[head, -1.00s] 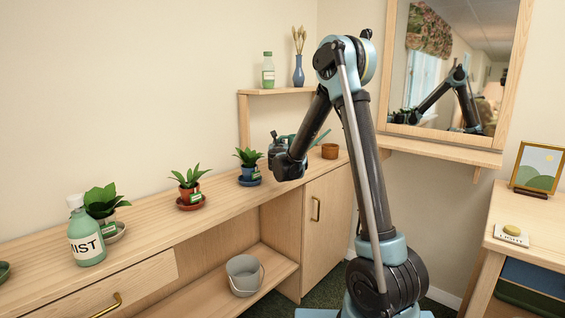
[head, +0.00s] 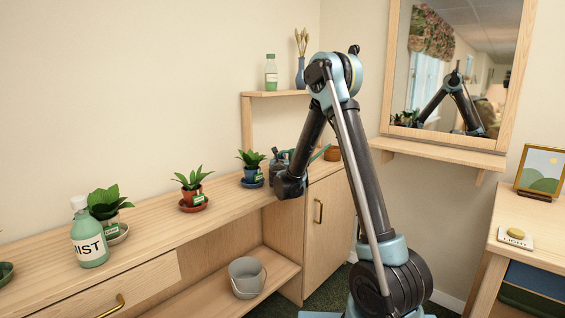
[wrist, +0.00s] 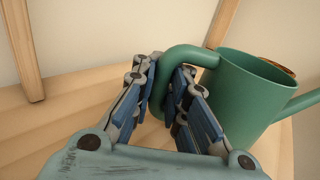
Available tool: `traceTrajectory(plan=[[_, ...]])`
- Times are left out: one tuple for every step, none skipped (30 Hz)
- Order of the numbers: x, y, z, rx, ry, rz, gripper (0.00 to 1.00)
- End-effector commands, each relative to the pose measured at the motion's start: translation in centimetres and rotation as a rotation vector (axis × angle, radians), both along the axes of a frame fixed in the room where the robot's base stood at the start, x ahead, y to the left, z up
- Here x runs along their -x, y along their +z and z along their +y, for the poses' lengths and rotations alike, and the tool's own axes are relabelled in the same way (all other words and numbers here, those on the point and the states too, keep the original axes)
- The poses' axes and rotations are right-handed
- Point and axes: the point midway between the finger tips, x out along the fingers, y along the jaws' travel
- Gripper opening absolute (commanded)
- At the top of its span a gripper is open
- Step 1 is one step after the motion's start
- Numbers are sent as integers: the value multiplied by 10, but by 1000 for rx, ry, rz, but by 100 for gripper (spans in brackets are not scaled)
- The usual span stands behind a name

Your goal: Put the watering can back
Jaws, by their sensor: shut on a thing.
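The green watering can (wrist: 245,95) fills the right of the wrist view. Its curved handle (wrist: 182,55) passes between the fingers of my gripper (wrist: 168,88), which is shut on it. The spout points right. In the head view my gripper (head: 282,163) is over the far end of the wooden counter, and the can's thin spout (head: 320,153) shows to its right. Most of the can is hidden there by my arm. I cannot tell whether its base touches the counter.
On the counter (head: 150,228) stand a mist bottle (head: 88,240) and potted plants on saucers, one in a blue pot (head: 251,175) just left of my gripper. A terracotta pot (head: 333,154) is just beyond the spout. A small shelf (head: 275,94) holds a bottle and a vase above.

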Motion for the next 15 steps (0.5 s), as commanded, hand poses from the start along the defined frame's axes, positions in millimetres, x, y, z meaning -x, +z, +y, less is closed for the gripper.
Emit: traceTrajectory(plan=[[0, -1, 0, 0, 0, 0, 12], [0, -1, 0, 0, 0, 0, 19], [0, -1, 0, 0, 0, 0, 28], [0, -1, 0, 0, -1, 0, 34], [0, -1, -1, 0, -1, 0, 34], [-1, -1, -1, 0, -1, 0, 34], [-1, -1, -1, 0, -1, 0, 34], [-1, -1, -1, 0, -1, 0, 34], [-1, -1, -2, 0, -2, 0, 34], [-1, -1, -2, 0, -2, 0, 34], [-1, -1, -2, 0, -2, 0, 34], [-1, -1, -2, 0, -2, 0, 34], [-1, 0, -2, 0, -2, 0, 34], [-1, 0, -2, 0, -3, 0, 34], [-1, 1, -3, 0, -3, 0, 34]])
